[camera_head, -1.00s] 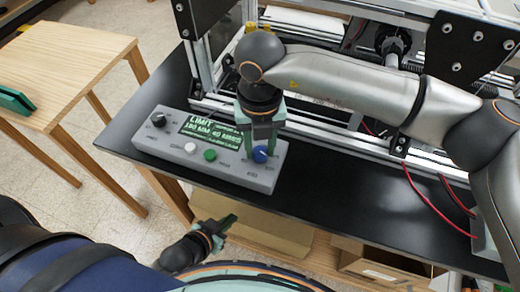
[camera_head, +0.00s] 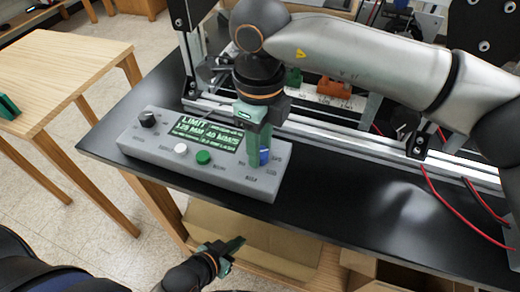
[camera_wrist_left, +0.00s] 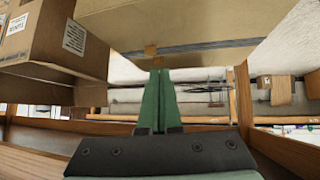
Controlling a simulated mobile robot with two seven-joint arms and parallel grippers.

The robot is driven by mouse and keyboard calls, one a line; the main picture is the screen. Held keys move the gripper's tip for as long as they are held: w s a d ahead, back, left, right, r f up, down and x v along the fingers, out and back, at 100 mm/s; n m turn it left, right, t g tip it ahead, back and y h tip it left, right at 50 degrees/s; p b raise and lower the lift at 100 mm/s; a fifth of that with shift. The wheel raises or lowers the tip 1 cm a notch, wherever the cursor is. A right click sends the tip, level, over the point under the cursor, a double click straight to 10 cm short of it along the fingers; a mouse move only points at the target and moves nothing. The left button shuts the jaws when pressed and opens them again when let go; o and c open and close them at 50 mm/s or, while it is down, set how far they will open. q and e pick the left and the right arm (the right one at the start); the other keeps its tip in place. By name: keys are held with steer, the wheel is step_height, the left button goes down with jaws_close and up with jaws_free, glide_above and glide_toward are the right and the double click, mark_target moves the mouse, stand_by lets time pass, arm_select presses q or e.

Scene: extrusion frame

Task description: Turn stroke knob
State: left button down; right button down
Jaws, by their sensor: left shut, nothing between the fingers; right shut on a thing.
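The grey control box (camera_head: 150,158) lies on the black table top, with a green display (camera_head: 208,132) headed LIMIT. Its second line seems to read 125 MM and 40 MM/S, in small blurred print. The blue knob (camera_head: 265,156) is at the box's right end. My right gripper (camera_head: 258,160) points down from above, shut on the blue knob and partly hiding it. A black knob (camera_head: 148,119), a white button (camera_head: 181,149) and a green button (camera_head: 204,157) are to the left. My left gripper (camera_head: 238,243) is shut and empty below the table edge; its fingers (camera_wrist_left: 157,75) meet in the wrist view.
The aluminium extrusion frame (camera_head: 350,122) stands behind the box, partly hidden by my right arm. Red wires (camera_head: 445,195) lie on the table at right. Cardboard boxes (camera_head: 280,252) are below the table. A wooden table (camera_head: 65,60) stands at left.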

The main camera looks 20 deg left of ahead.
steer(key=n+b, duration=0.1)
steer(key=n, duration=0.4)
steer(key=shift+n, duration=0.3)
steer(key=n, duration=0.4)
steer(key=shift+n+b, duration=0.4)
steer(key=c, duration=0.5)
jaws_free()
steer(key=shift+r, duration=0.15)
step_height(320, 180, up, 12)
steer(key=p, duration=0.1)
steer(key=shift+r, duration=0.15)
